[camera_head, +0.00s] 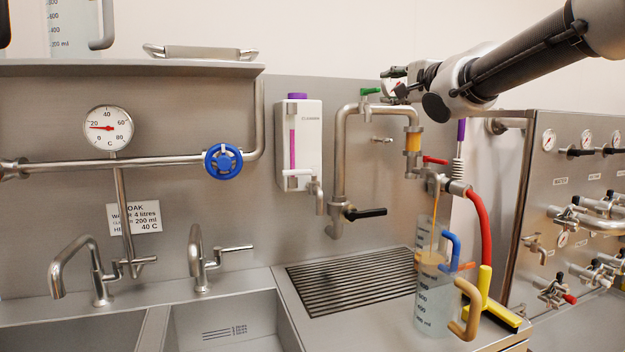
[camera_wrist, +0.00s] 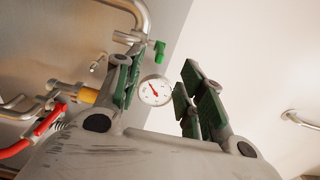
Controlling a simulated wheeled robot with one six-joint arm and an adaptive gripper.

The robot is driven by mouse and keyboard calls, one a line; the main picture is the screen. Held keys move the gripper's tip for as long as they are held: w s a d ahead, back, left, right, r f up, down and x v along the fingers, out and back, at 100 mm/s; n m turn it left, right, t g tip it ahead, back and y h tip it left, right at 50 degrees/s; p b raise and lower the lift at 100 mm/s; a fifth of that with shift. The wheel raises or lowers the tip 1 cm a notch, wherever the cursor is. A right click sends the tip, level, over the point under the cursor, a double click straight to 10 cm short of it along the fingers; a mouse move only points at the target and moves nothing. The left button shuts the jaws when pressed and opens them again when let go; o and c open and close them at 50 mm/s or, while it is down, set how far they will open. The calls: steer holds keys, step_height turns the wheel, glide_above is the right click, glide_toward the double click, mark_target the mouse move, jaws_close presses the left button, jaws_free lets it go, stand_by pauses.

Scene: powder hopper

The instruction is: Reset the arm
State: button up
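My gripper (camera_head: 394,78) is raised at the upper right in the head view, close to the green-handled valve on the bent pipe (camera_head: 342,150). In the wrist view my gripper (camera_wrist: 160,82) has its two green-padded fingers apart, with nothing held between them. A round gauge (camera_wrist: 154,91) with a red needle shows in the gap, behind the fingers. A green valve handle (camera_wrist: 159,50) shows just beyond the left finger. Whether the fingers touch the pipework is not clear.
A measuring jug (camera_head: 428,312) stands at the drain grate's right side, with an orange-brown stream above it. A yellow squeegee (camera_head: 486,290) is beside it. A red hose (camera_head: 482,225) hangs nearby. A valve panel (camera_head: 575,190) stands right; taps and sinks (camera_head: 225,325) lie left.

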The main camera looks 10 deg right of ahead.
steer(key=s+d+f+n+g+h, duration=0.2)
steer(key=s+d+f+n+g, duration=0.15)
steer(key=f, duration=0.45)
steer(key=s+d+f+n+g+h, duration=0.25)
steer(key=d+f+n, duration=0.2)
steer(key=f, duration=0.45)
steer(key=s+f+n+g, duration=0.2)
steer(key=s+f, duration=0.3)
steer(key=s, duration=0.3)
steer(key=s+a+f+n+g, duration=0.1)
steer(key=s+f+n+g, duration=0.2)
steer(key=s+f, duration=0.2)
steer(key=s+f+n+g+y, duration=0.1)
steer(key=s+f, duration=0.4)
steer(key=s, duration=0.6)
steer(key=shift+s+a+f+n+g, duration=0.2)
steer(key=shift+a+n+g, duration=0.05)
steer(key=shift+n+g, duration=0.45)
